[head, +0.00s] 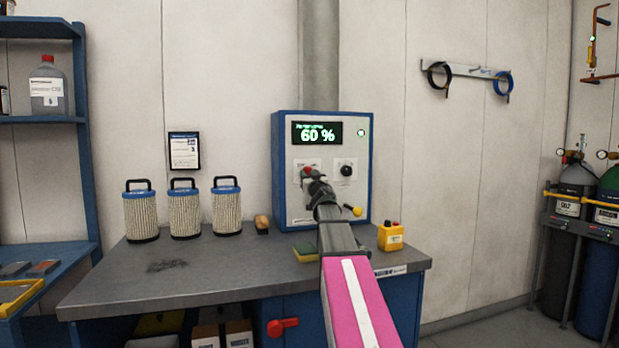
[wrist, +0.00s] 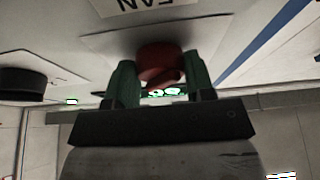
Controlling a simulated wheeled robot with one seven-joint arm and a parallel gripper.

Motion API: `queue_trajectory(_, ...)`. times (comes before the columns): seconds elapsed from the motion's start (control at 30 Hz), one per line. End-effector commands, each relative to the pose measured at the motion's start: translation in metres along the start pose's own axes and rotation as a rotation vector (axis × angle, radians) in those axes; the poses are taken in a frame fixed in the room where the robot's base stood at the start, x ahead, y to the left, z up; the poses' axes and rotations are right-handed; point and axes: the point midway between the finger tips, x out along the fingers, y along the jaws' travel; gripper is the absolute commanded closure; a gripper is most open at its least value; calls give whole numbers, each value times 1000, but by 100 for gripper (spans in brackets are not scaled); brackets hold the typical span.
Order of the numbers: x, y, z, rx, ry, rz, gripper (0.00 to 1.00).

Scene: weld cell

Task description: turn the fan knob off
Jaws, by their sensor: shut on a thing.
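The control box (head: 283,150) is a blue-framed, light-faced panel standing on the bench against the wall. Its lit display (head: 317,133) reads 60 %. My gripper is shut on the knob. A black knob (head: 346,170) is on the panel's right; it also shows in the wrist view (wrist: 22,84).
Several caged filters (head: 184,212) stand on the bench (head: 110,290), left of the box. A wooden-handled brush (head: 262,224) and a sponge (head: 305,253) lie near my arm. A yellow box with a red button (head: 391,237) stands close on its right. The bench's left front is mostly clear.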

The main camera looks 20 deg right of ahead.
Motion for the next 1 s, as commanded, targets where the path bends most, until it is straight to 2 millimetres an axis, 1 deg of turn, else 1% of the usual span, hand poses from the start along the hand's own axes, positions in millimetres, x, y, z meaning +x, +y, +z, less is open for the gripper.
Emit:
queue_trajectory(0.27,0,2,0,-172,0,-71,75)
queue_trajectory(1.0,2,7,-3,-820,0,-340,75)
